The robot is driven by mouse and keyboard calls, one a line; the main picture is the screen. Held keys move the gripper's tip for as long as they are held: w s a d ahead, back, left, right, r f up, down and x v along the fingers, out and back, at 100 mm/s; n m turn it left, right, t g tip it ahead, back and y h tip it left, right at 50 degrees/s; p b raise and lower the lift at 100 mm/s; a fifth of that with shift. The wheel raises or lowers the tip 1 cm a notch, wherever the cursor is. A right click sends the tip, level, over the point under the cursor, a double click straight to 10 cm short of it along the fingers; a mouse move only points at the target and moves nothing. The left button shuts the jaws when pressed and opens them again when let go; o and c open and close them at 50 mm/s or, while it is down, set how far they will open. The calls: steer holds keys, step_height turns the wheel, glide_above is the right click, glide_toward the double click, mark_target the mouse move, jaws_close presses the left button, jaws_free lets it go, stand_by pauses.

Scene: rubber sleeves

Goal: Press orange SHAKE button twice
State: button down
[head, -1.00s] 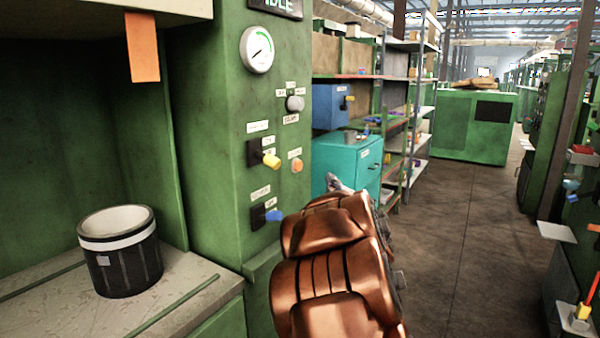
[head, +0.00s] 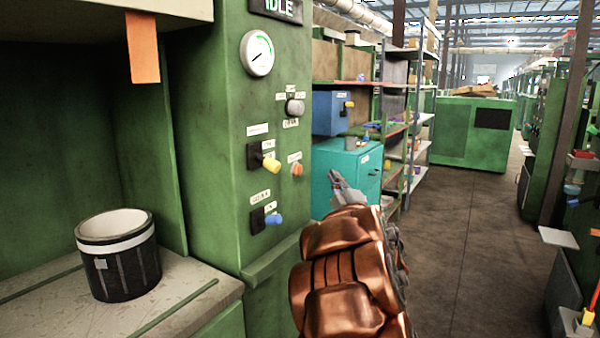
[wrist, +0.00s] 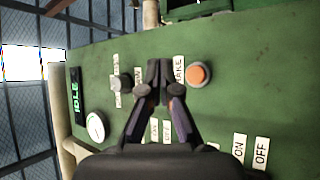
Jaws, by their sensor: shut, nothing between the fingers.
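The orange SHAKE button (head: 297,170) is on the green machine's panel, right of the yellow-handled switch, in the head view. It also shows in the wrist view (wrist: 198,74), with a label reading "AKE" partly hidden beside it. My gripper (head: 334,180) is in front of the panel, to the right of and slightly below the button in the head view. In the wrist view my gripper (wrist: 158,68) has its fingers together and empty, to the left of the button. Contact with the panel cannot be told.
A yellow-handled switch (head: 270,163), a blue-handled switch (head: 272,219), a grey knob (head: 295,107) and a gauge (head: 257,53) share the panel. A display (head: 277,8) reads IDLE. A black-and-white drum (head: 118,255) stands on the left ledge. The aisle floor is open at right.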

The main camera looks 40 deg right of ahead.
steer(key=w+a+b, duration=0.2)
steer(key=w, duration=0.5)
steer(key=shift+w, duration=0.15)
steer(key=shift+w+a+f, duration=0.1)
steer(key=shift+w+a, duration=0.05)
stand_by(1.3)
steer(key=shift+w+b, duration=0.3)
steer(key=shift+b, duration=0.1)
steer(key=shift+w+a, duration=0.2)
steer(key=shift+w, duration=0.1)
stand_by(0.7)
steer(key=shift+s+d, duration=0.1)
steer(key=shift+s, duration=0.05)
steer(key=shift+s+d, duration=0.15)
steer(key=shift+s, duration=0.45)
steer(key=shift+s+d+p, duration=0.2)
steer(key=shift+s+d, duration=0.05)
steer(key=shift+s, duration=0.55)
steer(key=shift+s+d+p, duration=0.15)
steer(key=shift+s+d, duration=0.05)
steer(key=shift+s, duration=0.6)
steer(key=shift+s+d+p, duration=0.2)
steer(key=shift+s+d, duration=0.05)
steer(key=shift+s, duration=0.55)
